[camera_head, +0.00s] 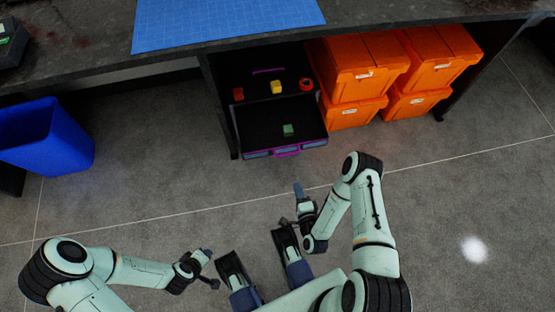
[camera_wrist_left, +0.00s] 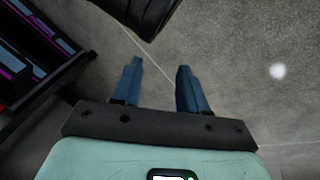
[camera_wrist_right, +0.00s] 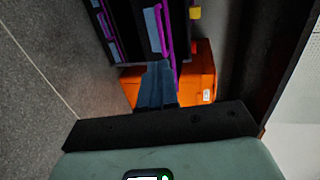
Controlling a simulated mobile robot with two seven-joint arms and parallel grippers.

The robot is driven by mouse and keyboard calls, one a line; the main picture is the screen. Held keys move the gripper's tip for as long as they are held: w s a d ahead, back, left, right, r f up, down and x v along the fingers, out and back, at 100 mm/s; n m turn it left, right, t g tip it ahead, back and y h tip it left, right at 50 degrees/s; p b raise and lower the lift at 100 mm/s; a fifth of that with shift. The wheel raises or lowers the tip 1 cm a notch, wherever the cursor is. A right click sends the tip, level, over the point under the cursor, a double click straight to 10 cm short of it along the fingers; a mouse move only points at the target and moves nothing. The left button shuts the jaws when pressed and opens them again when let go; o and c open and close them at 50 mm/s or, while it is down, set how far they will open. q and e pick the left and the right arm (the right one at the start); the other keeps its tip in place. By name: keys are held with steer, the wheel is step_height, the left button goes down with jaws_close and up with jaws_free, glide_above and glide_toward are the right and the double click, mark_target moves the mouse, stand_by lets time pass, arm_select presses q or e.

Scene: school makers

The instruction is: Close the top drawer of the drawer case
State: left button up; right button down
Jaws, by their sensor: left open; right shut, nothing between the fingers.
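The black drawer case (camera_head: 236,72) with purple trim stands on the floor under the table. A drawer (camera_head: 262,112) is pulled out at its front, with a purple handle (camera_head: 288,151) and a green block (camera_head: 288,130) inside. The case also shows in the left wrist view (camera_wrist_left: 28,62) and the right wrist view (camera_wrist_right: 124,50). My right gripper (camera_head: 298,188) is shut and empty, just in front of the drawer and apart from it in the head view. My left gripper (camera_head: 207,252) is farther back at lower left, open and empty (camera_wrist_left: 160,80).
A red block (camera_head: 238,94), a yellow block (camera_head: 277,87) and a red round thing (camera_head: 306,85) sit behind the drawer. Several orange boxes (camera_head: 352,68) stand right of the case. A blue bin (camera_head: 50,140) stands at left.

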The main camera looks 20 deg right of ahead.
arm_select(q)
steer(key=s+a+f+g+b, duration=0.1)
steer(key=s+f+g+b, duration=0.1)
steer(key=s+f+b, duration=0.2)
steer(key=s+f, duration=0.3)
steer(key=shift+s+a+g, duration=0.2)
steer(key=shift+a+g, duration=0.1)
steer(key=shift+g, duration=0.1)
arm_select(e)
steer(key=x, duration=1.3)
steer(key=shift+w, duration=0.3)
arm_select(q)
steer(key=shift+w, duration=0.1)
arm_select(e)
steer(key=shift+d+r, duration=0.15)
